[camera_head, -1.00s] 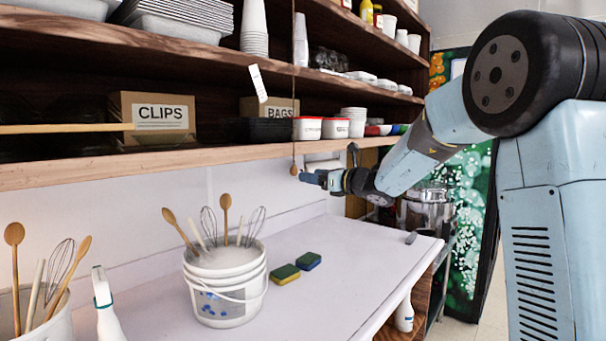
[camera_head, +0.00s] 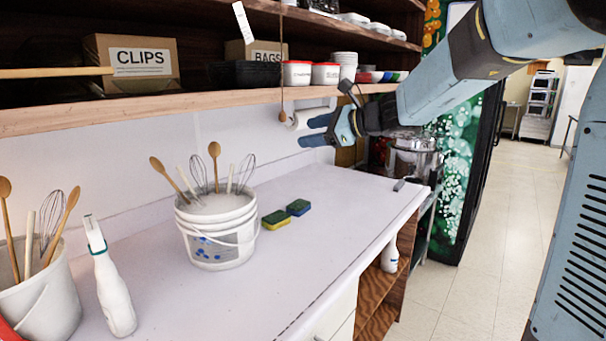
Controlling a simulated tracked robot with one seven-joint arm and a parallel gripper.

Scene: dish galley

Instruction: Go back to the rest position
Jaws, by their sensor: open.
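My gripper (camera_head: 316,131) is in the middle of the view, above the far part of the white counter (camera_head: 330,215) and just below the lower shelf's edge. Its two blue fingers point left and are apart, with nothing between them. A wooden ball on a hanging cord (camera_head: 282,117) shows just left of the fingertips; I cannot tell how near it is in depth. My arm reaches in from the upper right.
A white bucket of utensils (camera_head: 216,232) stands mid-counter, with two sponges (camera_head: 275,219) beside it. A spray bottle (camera_head: 113,290) and another utensil bucket (camera_head: 40,300) are at left. The wooden shelf (camera_head: 180,105) overhangs the counter. A metal pot (camera_head: 413,157) stands behind. Floor is clear at right.

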